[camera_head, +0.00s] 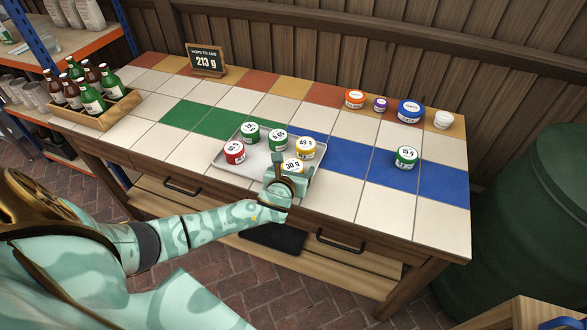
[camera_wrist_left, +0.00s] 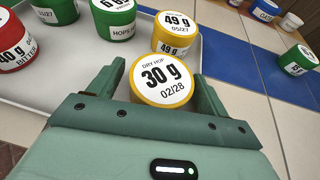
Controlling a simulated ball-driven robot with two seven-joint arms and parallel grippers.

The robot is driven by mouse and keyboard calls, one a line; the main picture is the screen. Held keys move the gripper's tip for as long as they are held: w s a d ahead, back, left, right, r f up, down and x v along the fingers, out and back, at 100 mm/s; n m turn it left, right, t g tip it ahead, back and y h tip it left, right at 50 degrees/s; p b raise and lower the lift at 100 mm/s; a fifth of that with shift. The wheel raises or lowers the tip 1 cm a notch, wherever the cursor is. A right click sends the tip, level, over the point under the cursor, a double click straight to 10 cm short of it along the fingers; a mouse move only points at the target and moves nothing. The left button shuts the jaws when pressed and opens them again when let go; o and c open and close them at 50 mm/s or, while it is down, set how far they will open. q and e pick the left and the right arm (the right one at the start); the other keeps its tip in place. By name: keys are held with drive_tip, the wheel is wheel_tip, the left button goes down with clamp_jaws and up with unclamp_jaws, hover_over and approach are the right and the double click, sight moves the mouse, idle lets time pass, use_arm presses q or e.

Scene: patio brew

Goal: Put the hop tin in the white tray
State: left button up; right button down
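A yellow hop tin marked 30 g (camera_head: 292,166) stands at the near right corner of the white tray (camera_head: 222,163). It also shows in the left wrist view (camera_wrist_left: 163,80), upright with its label up. My left gripper (camera_head: 284,177) is at this tin, with one finger on each side of it in the left wrist view (camera_wrist_left: 157,80). A small gap shows by the left finger, while the right finger is very close to the tin. The gripper looks open around it. My right gripper is not in view.
The tray also holds a red tin (camera_head: 234,153), two green tins (camera_head: 249,133) (camera_head: 278,139) and a yellow 49 g tin (camera_head: 306,149). A green tin (camera_head: 406,157) stands apart on blue tiles. Several tins line the back right. A bottle crate (camera_head: 103,118) is at left.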

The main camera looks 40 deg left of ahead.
use_arm(q)
drive_tip(key=shift+s+d+r, duration=0.1)
drive_tip(key=shift+s+r, duration=0.1)
drive_tip(key=shift+r, duration=0.1)
drive_tip(key=p+v, duration=0.5)
drive_tip(key=v, duration=0.5)
drive_tip(key=s+a+f+n+g+h, duration=0.1)
drive_tip(key=s+f+n+g, duration=0.2)
drive_tip(key=s+f+n, duration=0.6)
drive_tip(key=s+f+n+g+h, duration=0.1)
drive_tip(key=s+f+n+g, duration=0.25)
drive_tip(key=s+f, duration=0.65)
drive_tip(key=s+d+f+n+g, duration=0.1)
drive_tip(key=s+f+n, duration=0.3)
drive_tip(key=s, duration=0.4)
drive_tip(key=s+d+f+n+g+h, duration=0.1)
drive_tip(key=s+d+f+n+g, duration=0.1)
drive_tip(key=s+f+n, duration=0.3)
drive_tip(key=s+d+f+n+g+h, duration=0.1)
drive_tip(key=s+f+n, duration=0.4)
drive_tip(key=s, duration=0.8)
drive_tip(key=shift+d+f+n+g, duration=0.2)
drive_tip(key=shift+d+n+g, duration=0.55)
drive_tip(key=shift+d+n, duration=0.35)
drive_tip(key=shift+s, duration=0.1)
